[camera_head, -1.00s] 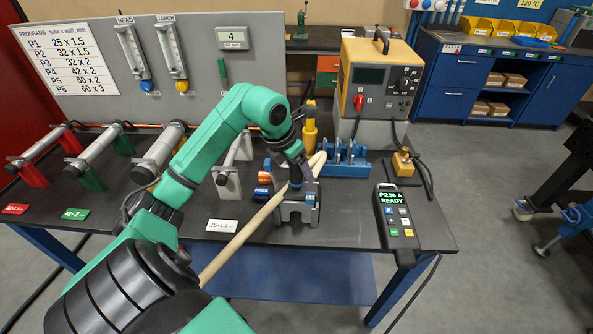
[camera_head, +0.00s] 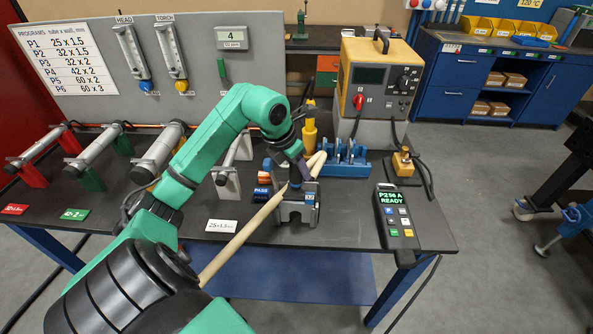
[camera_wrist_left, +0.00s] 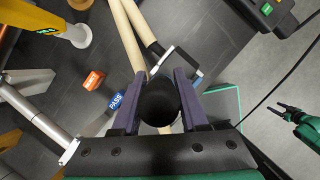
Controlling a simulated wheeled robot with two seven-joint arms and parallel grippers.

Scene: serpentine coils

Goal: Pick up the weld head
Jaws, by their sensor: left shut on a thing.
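The weld head (camera_wrist_left: 158,104) shows in the left wrist view as a dark round body between my left gripper's purple fingers, with pale hoses behind it. My left gripper (camera_wrist_left: 161,76) is shut on it. In the head view my left gripper (camera_head: 302,181) is at the grey cradle (camera_head: 285,212) near the bench's front edge. The arm hides most of the weld head there, and I cannot tell whether it still touches the cradle. My right gripper (camera_wrist_left: 284,110) is at the right of the left wrist view, fingers apart, with nothing between them.
A pale hose (camera_head: 240,240) runs from the cradle area across the bench's front edge. A handheld pendant (camera_head: 397,218) lies to the right, a blue rack (camera_head: 346,165) and power unit (camera_head: 376,85) behind. Tubes on stands (camera_head: 95,150) fill the left. Bare bench lies between cradle and pendant.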

